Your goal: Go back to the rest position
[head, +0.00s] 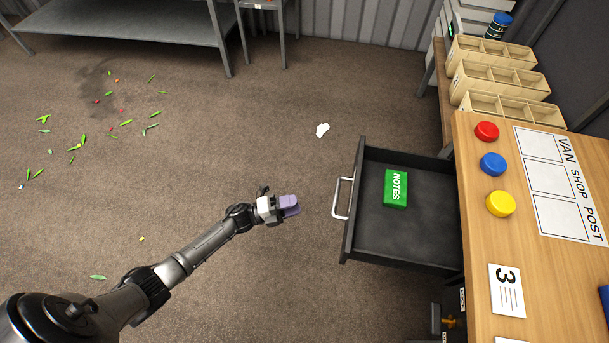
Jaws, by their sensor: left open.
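My left gripper (289,204), with purple finger pads, is held out over the carpeted floor at the middle of the head view. It is open and nothing shows between its fingers. It is to the left of an open drawer (425,235), apart from the drawer's pale handle (342,198). My left arm stretches to it from the bottom left corner. My right gripper does not show.
The drawer juts out from the wooden table (480,245) and holds a green NOTES box (396,188). Red, blue and yellow round lids (493,164) sit on the table. Wooden trays (490,82) stand behind. Leaves and petals litter the floor at left. A grey shelf (130,22) stands at the back.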

